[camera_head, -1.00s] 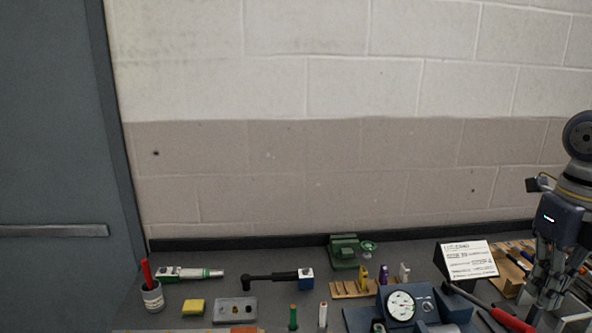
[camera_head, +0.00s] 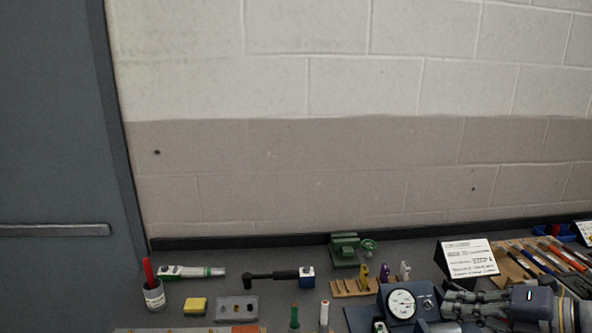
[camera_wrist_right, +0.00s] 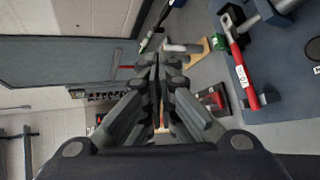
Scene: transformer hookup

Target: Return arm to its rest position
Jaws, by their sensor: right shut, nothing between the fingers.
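My right gripper (camera_head: 450,302) lies low at the right of the head view, stretched sideways with its fingers pointing left. Its fingers are beside the blue gauge unit (camera_head: 365,319) and in front of the sign card (camera_head: 468,257). In the right wrist view the fingers of my right gripper (camera_wrist_right: 157,62) are closed together, with nothing held between them. My left gripper is in neither view.
The grey bench carries a green device (camera_head: 344,250), a black-handled tool (camera_head: 275,277), a yellow block (camera_head: 195,306), a cup with a red tool (camera_head: 154,295) and a rack of pens (camera_head: 540,262). A red-handled tool (camera_wrist_right: 238,70) shows in the wrist view.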

